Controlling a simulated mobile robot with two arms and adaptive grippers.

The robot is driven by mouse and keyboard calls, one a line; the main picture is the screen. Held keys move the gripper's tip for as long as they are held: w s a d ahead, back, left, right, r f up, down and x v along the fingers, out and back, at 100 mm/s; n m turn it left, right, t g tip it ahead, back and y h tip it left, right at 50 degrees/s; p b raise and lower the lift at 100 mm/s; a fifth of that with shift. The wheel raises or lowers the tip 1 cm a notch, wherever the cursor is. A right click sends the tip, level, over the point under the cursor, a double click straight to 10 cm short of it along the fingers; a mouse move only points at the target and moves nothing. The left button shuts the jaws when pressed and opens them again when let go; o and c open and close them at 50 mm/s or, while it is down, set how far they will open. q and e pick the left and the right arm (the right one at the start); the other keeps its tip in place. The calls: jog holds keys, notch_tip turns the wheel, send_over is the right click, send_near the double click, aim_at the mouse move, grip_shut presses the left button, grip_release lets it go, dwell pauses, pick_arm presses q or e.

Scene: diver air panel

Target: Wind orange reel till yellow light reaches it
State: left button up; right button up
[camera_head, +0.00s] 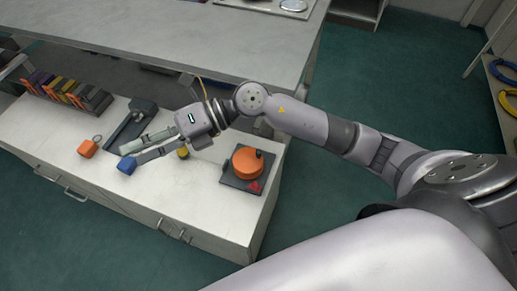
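The orange reel (248,161) is a round drum with a dark knob on top. It sits on a dark square plate (230,181) with a red mark, near the right end of the white cabinet top. A small yellow piece (183,153), possibly the yellow light, is left of the reel, just below my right gripper's body. No line between it and the reel can be made out. My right gripper (130,154) points left, away from the reel. Its fingers look apart, with nothing clearly between them. A blue block (127,165) is close by the lower fingertip; contact cannot be told. My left gripper is not in view.
An orange block with a ring (88,149) lies further left. A dark stand (134,122) is behind the gripper. A row of coloured binders or blocks (70,92) stands at the back left. A grey counter (180,40) runs behind. The cabinet's front strip is clear.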

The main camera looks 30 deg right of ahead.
jog(key=w+d+f+n+g+h, duration=0.1)
jog(key=w+d+f+n+h, duration=0.15)
jog(key=d+f+h, duration=0.55)
jog(key=m+h, duration=0.1)
jog(key=h, duration=0.7)
send_over(258, 151)
notch_tip(258, 151, down, 4)
notch_tip(258, 151, down, 17)
jog(key=shift+p, duration=0.45)
jog(key=shift+c, duration=0.4)
grip_shut()
